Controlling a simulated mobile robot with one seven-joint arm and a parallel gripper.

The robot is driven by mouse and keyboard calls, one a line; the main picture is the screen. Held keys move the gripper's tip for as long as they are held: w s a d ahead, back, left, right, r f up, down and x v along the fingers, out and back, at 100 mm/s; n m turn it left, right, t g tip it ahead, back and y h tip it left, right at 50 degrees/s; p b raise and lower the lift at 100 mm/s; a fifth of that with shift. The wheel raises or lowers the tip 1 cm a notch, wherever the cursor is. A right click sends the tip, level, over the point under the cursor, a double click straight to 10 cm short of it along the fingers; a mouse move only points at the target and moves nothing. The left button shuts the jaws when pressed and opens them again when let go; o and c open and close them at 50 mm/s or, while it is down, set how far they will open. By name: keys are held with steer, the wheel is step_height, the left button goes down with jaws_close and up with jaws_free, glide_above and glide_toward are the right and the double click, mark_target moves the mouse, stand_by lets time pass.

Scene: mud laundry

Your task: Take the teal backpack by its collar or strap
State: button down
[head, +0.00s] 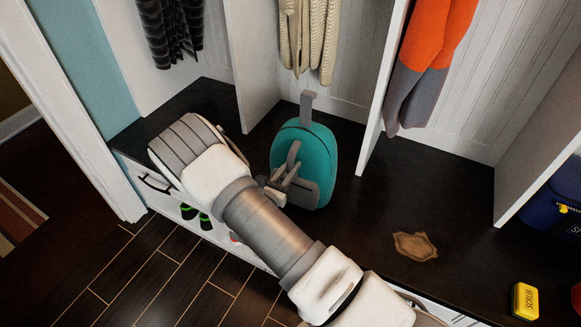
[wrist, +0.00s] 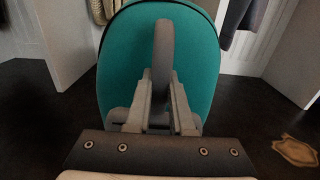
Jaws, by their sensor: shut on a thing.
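The teal backpack (head: 319,146) stands upright on the dark bench, in the middle cubby, with a grey loop at its top and a grey strap (head: 293,154) on its front. In the wrist view the backpack (wrist: 196,50) fills the upper middle, and the grey strap (wrist: 163,45) rises from between the fingers. My gripper (head: 284,179) is at the backpack's front, shut on this strap. It also shows in the wrist view (wrist: 161,88), with a finger on either side of the strap. The strap's lower part is hidden by the fingers.
The dark bench (head: 370,209) carries a brown flat patch (head: 415,246) and a yellow box (head: 525,301) at right. White dividers (head: 383,85) stand on both sides of the backpack. A cream sweater (head: 308,40) and an orange-grey garment (head: 430,60) hang above.

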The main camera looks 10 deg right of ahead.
mark_target(291, 156)
steer(key=shift+r, duration=0.1)
steer(key=shift+r+p, duration=2.2)
steer(key=shift+r, duration=0.75)
